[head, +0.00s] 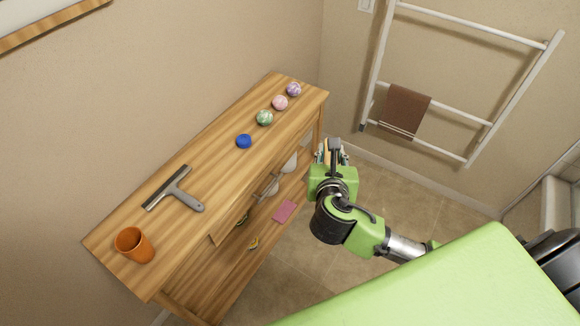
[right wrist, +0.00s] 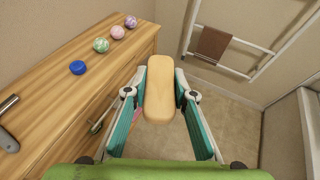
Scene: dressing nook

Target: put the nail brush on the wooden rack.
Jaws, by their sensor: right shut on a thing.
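The nail brush (right wrist: 160,88) is a pale tan, rounded wooden block in the right wrist view. My right gripper (head: 330,148) is shut on it, with a teal-lined finger on each side, and holds it in the air. In the head view the brush is mostly hidden by the gripper. The wooden rack (head: 222,160) is a long piece of wood furniture with a top and a lower shelf, left of my right gripper. It also shows in the right wrist view (right wrist: 55,95). My left gripper is not in view.
A pink item (head: 285,211) lies lower down. A white ladder rail (head: 470,110) holds a brown towel (head: 405,111). Bare top remains between squeegee and puck.

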